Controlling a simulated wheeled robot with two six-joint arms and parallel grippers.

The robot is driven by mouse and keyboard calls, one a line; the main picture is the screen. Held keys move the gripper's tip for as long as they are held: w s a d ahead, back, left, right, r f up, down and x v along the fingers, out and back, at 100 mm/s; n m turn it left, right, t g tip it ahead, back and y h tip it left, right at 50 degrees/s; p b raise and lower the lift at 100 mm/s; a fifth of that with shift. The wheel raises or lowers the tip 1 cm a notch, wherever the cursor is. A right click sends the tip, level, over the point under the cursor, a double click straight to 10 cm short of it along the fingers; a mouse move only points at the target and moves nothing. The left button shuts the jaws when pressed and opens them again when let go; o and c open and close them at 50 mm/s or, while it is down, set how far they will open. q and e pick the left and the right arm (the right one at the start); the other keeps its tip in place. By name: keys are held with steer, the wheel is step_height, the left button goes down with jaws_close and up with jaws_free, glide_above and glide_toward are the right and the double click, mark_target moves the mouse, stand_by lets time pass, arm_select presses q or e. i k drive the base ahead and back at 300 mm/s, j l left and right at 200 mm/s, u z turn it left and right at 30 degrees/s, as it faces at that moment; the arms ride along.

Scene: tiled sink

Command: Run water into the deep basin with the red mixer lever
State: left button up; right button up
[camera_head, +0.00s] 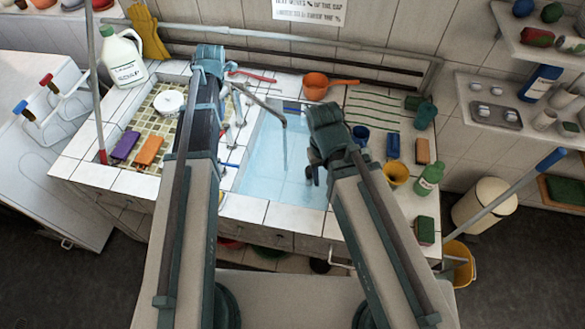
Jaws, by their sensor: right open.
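The red mixer lever (254,77) shows at the back of the tiled sink, just right of the end of my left arm. The metal spout (262,104) reaches over the deep basin (262,183). A thin pale stream (285,150) hangs below the spout tip, and the basin looks blue with water. My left gripper (210,62) is at the back, left of the lever; its fingers are not clear, and I cannot tell whether it touches the lever. My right gripper (312,165) is open over the basin's right side, with no object visible in it.
A shallow basin with a green grid (160,130) lies left, with purple (125,146) and orange (149,151) sponges. Cups, sponges and a green bottle (428,179) crowd the right counter. A wall rail (290,62) crosses behind.

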mark_target(227, 128)
steer(key=j+z, duration=0.9)
steer(key=k+l, duration=0.05)
steer(key=l, duration=0.05)
